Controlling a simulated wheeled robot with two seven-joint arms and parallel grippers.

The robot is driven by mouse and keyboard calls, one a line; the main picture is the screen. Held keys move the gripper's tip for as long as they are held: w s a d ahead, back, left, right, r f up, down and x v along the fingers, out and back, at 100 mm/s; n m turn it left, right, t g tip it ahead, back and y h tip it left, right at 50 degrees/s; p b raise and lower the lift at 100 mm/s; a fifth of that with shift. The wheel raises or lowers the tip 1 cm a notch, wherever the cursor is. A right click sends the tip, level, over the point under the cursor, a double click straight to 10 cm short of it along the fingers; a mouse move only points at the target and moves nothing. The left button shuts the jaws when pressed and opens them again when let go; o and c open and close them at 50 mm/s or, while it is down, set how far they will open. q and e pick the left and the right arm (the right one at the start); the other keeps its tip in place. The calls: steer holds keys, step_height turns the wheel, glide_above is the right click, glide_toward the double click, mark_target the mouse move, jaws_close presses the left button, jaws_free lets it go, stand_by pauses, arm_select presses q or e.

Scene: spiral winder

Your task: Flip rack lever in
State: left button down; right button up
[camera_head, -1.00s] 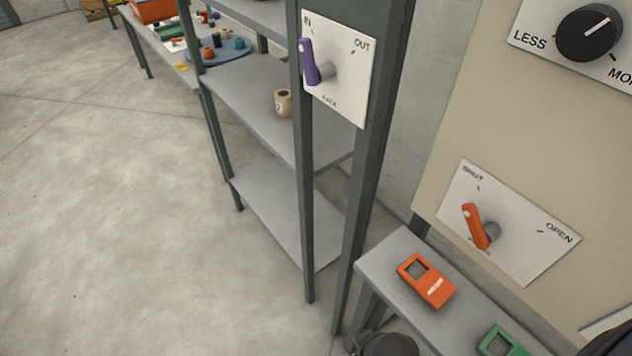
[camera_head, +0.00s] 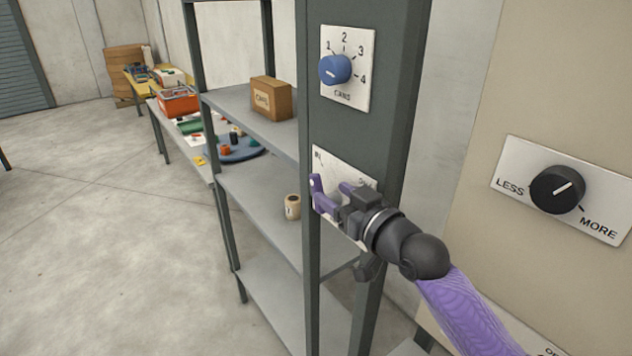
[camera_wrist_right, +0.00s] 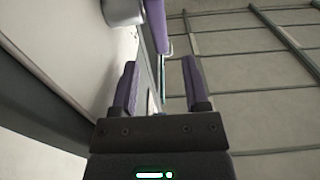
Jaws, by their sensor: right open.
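The purple rack lever (camera_head: 315,187) is on a white plate (camera_head: 330,160) on the rack's dark post, and its tip points up toward the IN mark. My right gripper (camera_head: 337,196) is open at the lever, with its arm coming in from the lower right, and it covers much of the plate. In the right wrist view, the lever (camera_wrist_right: 157,25) shows ahead, near the gap between the two purple fingers (camera_wrist_right: 160,75). I cannot tell whether a finger touches it. My left gripper is not in view.
A blue knob (camera_head: 335,69) sits on a plate above the lever. A black LESS/MORE knob (camera_head: 557,190) is on the beige panel at the right. Rack shelves behind hold a cardboard box (camera_head: 271,98) and a beige spool (camera_head: 292,206). The floor at left is clear.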

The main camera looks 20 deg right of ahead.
mark_target(320, 184)
steer(key=x, duration=0.6)
jaws_close()
